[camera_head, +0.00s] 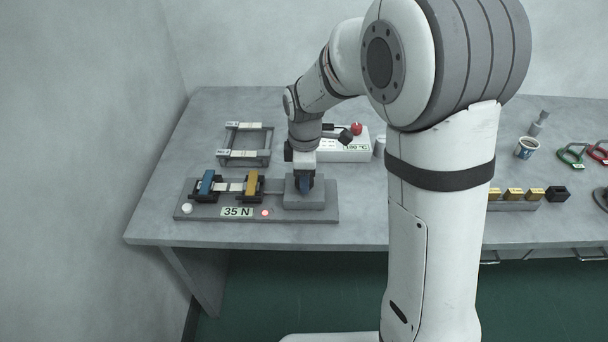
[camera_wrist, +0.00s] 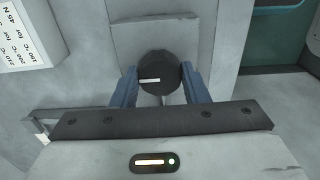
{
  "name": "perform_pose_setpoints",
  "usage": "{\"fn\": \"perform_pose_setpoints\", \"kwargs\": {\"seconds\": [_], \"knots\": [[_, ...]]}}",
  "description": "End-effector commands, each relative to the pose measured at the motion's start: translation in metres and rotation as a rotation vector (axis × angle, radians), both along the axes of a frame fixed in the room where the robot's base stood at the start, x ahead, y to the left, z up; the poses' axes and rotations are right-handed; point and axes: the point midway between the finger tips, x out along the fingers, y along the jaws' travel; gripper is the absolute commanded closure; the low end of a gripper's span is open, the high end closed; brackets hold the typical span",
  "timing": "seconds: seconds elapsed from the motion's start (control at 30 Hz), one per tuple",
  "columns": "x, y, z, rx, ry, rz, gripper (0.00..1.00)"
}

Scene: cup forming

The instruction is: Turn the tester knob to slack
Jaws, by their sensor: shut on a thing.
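The tester (camera_head: 327,211) is a grey base on the bench with a raised block at its right end. Its label reads 35 N, and a small red light glows beside the label. The knob (camera_wrist: 159,73) is round and black with a white pointer line, which points left in the wrist view. My gripper (camera_wrist: 160,84) is shut on the knob, one blue finger on each side of it. In the head view my gripper (camera_head: 304,184) is over the raised block and hides the knob. A blue clamp (camera_head: 206,183) and a yellow clamp (camera_head: 251,185) hold a pale strip between them.
A grey rack (camera_head: 246,158) stands behind the tester. A white box with a red knob (camera_head: 356,129) and a 160 °C display is behind my gripper. A cup (camera_head: 526,147) and several yellow-topped blocks are on the right. Bench left of the tester is clear.

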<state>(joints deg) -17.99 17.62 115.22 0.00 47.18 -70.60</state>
Motion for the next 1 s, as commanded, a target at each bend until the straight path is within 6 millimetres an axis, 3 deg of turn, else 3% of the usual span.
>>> {"fn": "perform_pose_setpoints", "kwargs": {"seconds": [0.4,0.43,0.6,0.7,1.0], "knots": [[0.0006,0.0008,0.0006,0.001,-0.003,0.008,0.82],[0.0006,0.0008,0.0006,0.001,-0.003,0.008,0.57],[0.0003,0.0006,0.0003,0.001,-0.002,0.007,0.43],[0.0002,0.0005,0.0003,0.000,-0.001,0.007,0.37],[0.0005,0.0005,0.0078,0.001,-0.003,0.006,0.37]]}}
